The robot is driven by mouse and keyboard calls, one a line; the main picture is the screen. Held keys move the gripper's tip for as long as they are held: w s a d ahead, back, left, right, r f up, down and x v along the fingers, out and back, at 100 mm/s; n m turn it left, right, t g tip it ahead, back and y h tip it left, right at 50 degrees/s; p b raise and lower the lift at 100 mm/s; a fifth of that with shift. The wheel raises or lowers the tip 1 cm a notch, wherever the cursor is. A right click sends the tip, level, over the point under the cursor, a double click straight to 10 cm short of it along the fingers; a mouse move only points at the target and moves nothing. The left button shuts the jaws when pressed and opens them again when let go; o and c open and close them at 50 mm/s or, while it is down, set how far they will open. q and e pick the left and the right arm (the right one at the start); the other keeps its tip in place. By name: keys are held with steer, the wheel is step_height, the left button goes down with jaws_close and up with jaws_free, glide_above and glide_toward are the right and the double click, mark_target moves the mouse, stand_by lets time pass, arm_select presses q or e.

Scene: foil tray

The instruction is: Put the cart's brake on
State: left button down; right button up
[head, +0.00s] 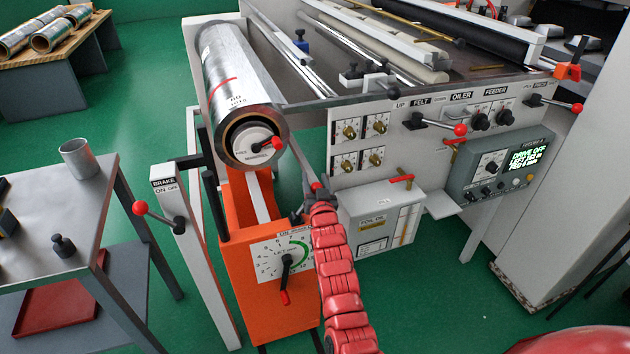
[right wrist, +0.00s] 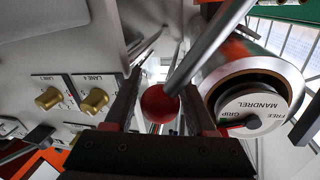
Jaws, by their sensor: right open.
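The orange cart (head: 237,255) stands under the foil roll (head: 228,68), with a numbered dial (head: 285,262) on its front. A white post (head: 190,262) beside it carries a label (head: 165,185) reading BRAKE, ON, OFF. Its brake lever with a red ball (head: 140,207) points left from its pivot. My right gripper (head: 314,190) is far to the right of that lever, by the machine front. In the right wrist view my open jaws (right wrist: 160,92) are on either side of another red ball (right wrist: 160,104) on a grey rod (right wrist: 212,48). Contact cannot be told. My left gripper is out of view.
The mandrel end (head: 258,144) with its red-tipped lever is close to my right gripper. The machine panel (head: 340,140) and oil box (head: 380,222) stand to the right. A grey side table (head: 90,190) stands left of the brake post. Green floor shows between.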

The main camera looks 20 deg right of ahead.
steer(key=shift+c, duration=0.3)
jaws_close()
stand_by(1.2)
